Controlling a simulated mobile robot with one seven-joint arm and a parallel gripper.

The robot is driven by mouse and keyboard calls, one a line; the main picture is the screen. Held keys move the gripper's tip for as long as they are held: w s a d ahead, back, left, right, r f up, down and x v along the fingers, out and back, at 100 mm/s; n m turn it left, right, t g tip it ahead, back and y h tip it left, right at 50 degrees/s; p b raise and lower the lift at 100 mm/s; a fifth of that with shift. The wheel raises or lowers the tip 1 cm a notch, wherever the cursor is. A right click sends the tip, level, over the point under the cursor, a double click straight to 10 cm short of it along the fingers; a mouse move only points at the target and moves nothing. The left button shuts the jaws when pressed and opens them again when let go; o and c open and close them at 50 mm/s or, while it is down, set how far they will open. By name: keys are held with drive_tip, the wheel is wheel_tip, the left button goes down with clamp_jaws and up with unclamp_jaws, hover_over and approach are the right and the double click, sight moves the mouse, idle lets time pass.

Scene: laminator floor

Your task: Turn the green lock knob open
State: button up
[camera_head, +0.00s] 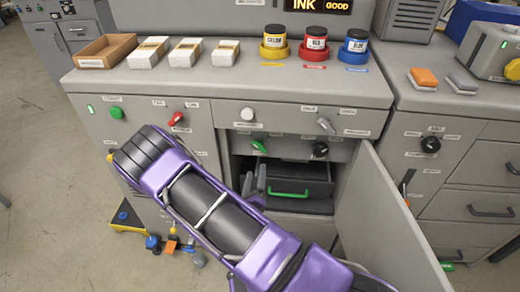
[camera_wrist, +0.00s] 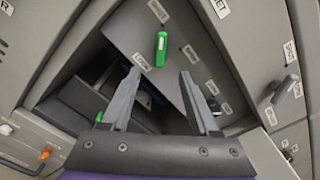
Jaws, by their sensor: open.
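The green lock knob (camera_head: 258,146) sits on the inner grey panel above the drawer, in the open bay of the machine. It also shows in the wrist view (camera_wrist: 161,48), roughly upright in the picture and just beyond the fingertips. My gripper (camera_wrist: 160,74) is open and empty, its two grey fingers apart on either side of the line to the knob. In the head view my gripper (camera_head: 255,180) is partly hidden by my purple arm, below the knob. I see no contact with the knob.
An open cabinet door (camera_head: 385,215) stands right of the bay. A drawer with a green handle (camera_head: 290,194) lies below the knob. A black knob (camera_head: 320,149) is to its right, and a red lever (camera_head: 176,119) and grey lever (camera_head: 326,126) are on the front.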

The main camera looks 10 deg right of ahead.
sight(260, 149)
drive_tip(key=x, duration=1.1)
drive_tip(key=shift+w+d, duration=0.15)
drive_tip(key=shift+w, duration=0.2)
drive_tip(key=shift+c, duration=0.3)
clamp_jaws()
